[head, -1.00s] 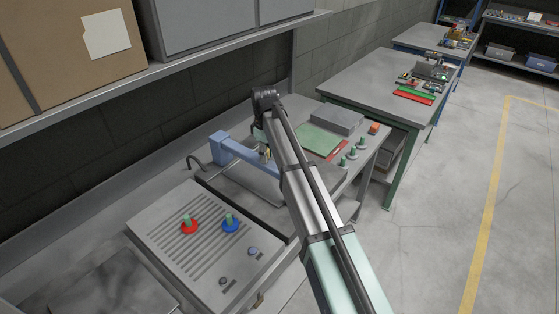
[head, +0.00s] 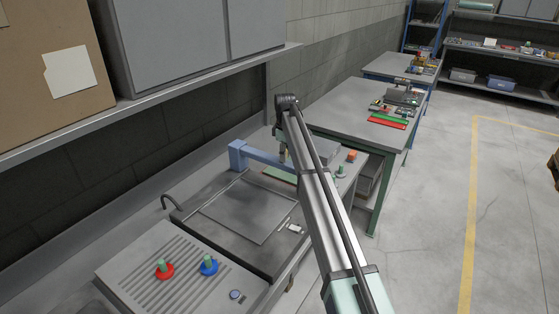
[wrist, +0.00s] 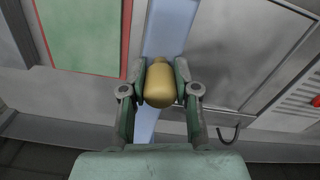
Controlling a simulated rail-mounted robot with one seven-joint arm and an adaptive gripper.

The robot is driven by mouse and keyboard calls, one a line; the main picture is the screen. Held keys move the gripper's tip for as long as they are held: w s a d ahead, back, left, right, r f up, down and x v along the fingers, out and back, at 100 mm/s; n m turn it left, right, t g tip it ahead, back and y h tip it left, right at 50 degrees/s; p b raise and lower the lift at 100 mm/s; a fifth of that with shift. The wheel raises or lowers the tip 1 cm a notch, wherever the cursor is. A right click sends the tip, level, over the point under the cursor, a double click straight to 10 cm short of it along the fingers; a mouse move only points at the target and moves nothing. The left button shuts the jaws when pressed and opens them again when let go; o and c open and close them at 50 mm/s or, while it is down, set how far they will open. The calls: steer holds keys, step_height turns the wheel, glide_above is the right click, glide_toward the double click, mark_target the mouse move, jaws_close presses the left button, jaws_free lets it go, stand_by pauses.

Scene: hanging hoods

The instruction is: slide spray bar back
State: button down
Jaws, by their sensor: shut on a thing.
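The spray bar appears as a light blue bar (head: 262,157) with a blocky post at its left end, at the far end of the grey sink unit. In the wrist view, the blue bar (wrist: 168,30) runs beneath a brass-coloured cylindrical knob (wrist: 172,84). My gripper (wrist: 166,80) has its green fingers on both sides of the knob and is shut on it. In the head view, my gripper (head: 282,148) is at the bar's right part, partly hidden by my arm. A flat grey panel (head: 245,208) lies clear in front of the bar.
A grey ribbed board (head: 150,285) with a red ring (head: 164,270) and a blue ring (head: 209,266) on pegs is nearer. Beyond the bar lie a green mat (wrist: 80,35) and an orange block (head: 352,155). An overhead shelf (head: 150,100) hangs above.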

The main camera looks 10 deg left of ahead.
steer(key=shift+w, duration=0.25)
steer(key=c, duration=0.9)
jaws_free()
steer(key=shift+w+d, duration=0.1)
steer(key=shift+o, duration=0.2)
step_height(320, 180, up, 12)
